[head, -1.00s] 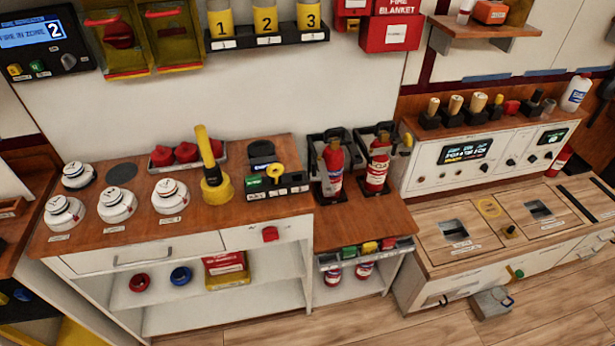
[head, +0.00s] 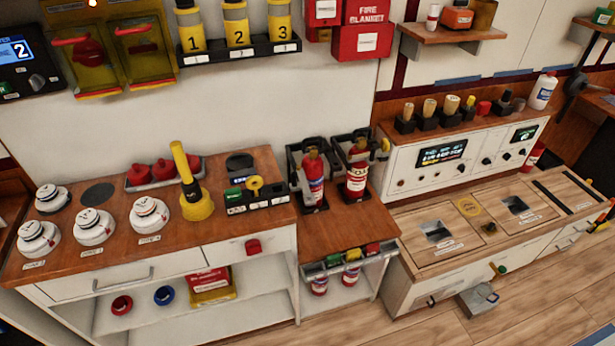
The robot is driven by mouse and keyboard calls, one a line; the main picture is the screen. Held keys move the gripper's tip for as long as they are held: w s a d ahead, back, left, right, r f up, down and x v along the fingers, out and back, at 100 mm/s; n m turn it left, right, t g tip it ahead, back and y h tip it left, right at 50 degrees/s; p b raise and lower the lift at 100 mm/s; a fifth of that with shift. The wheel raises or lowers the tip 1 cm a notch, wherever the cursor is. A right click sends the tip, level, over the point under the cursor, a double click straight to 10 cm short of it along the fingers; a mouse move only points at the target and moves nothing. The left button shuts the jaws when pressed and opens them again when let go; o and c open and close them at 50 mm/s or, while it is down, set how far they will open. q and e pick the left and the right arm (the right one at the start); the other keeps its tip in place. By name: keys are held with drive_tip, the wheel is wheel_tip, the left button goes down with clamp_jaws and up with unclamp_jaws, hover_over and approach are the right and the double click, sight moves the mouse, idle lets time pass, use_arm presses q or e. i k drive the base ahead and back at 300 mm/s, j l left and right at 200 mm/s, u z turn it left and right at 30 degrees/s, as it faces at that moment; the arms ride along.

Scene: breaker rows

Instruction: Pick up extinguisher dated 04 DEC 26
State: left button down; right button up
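Two red fire extinguishers stand upright side by side in dark holders on the lower wooden counter in the middle of the head view. The right extinguisher (head: 356,180) has a mostly white and red label. Two more red and white cylinders, a left one (head: 319,286) and a right one (head: 351,276), stand on the shelf below, their tops hidden by a tray. Any dates on the labels are too small to read. Neither of my grippers is in view.
A small rack (head: 345,261) with coloured blocks hangs at the lower counter's front edge. A grey box (head: 478,300) sits on the floor at right; the wooden floor (head: 400,328) before the counters is mostly clear.

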sight(313, 164)
drive_tip(key=l+z, duration=0.2)
drive_tip(key=l, duration=0.6)
drive_tip(key=i+l+z, duration=0.25)
drive_tip(key=l, duration=0.6)
drive_tip(key=k, duration=0.1)
